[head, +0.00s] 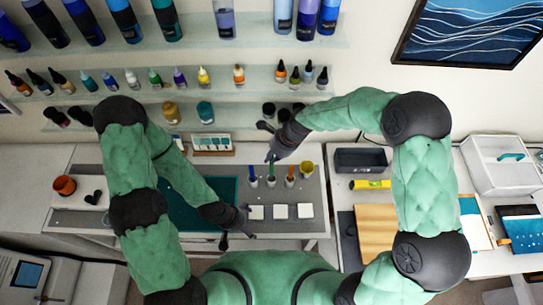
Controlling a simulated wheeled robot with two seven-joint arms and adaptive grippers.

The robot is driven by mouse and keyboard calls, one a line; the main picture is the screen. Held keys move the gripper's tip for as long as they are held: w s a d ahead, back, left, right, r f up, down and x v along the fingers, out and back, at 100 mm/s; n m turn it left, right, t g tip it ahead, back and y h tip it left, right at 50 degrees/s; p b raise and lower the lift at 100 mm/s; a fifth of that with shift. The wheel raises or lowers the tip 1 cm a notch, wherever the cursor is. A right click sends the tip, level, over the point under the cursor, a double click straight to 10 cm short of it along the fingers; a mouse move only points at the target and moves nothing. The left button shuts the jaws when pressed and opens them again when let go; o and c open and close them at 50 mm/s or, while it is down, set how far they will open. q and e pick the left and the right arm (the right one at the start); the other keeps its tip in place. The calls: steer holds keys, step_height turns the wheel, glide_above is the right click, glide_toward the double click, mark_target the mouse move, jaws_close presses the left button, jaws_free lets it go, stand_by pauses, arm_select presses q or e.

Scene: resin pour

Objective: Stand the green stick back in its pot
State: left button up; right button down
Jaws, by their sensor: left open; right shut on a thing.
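The green stick (271,168) is upright below my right gripper (270,156), which is shut on its upper end. Its lower end is over or in a small pot in a row on the grey work surface (318,190); I cannot tell whether it rests in the pot. A blue stick (252,171) stands to its left and an orange stick (291,172) to its right, each in a small pot. My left gripper (237,232) is open and empty, low near the front edge of the table, left of the white tiles.
Three white square tiles (281,212) lie in front of the pots. A yellow cup (306,167) stands right of the orange stick. A dark green mat (177,218) lies left. A dark tray (360,159) and yellow level (370,185) are right. Bottle shelves (190,91) line the wall behind.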

mark_target(249, 230)
arm_select(q)
steer(key=shift+f+b, duration=1.75)
steer(key=shift+f, duration=0.15)
arm_select(e)
steer(key=shift+f, duration=3.2)
steer(key=c, duration=1.2)
jaws_free()
steer(key=shift+r, duration=0.1)
steer(key=v, duration=1.1)
steer(key=shift+d+r, duration=0.25)
steer(key=shift+r, duration=0.1)
arm_select(q)
steer(key=shift+s, duration=0.1)
arm_select(e)
steer(key=shift+s, duration=0.1)
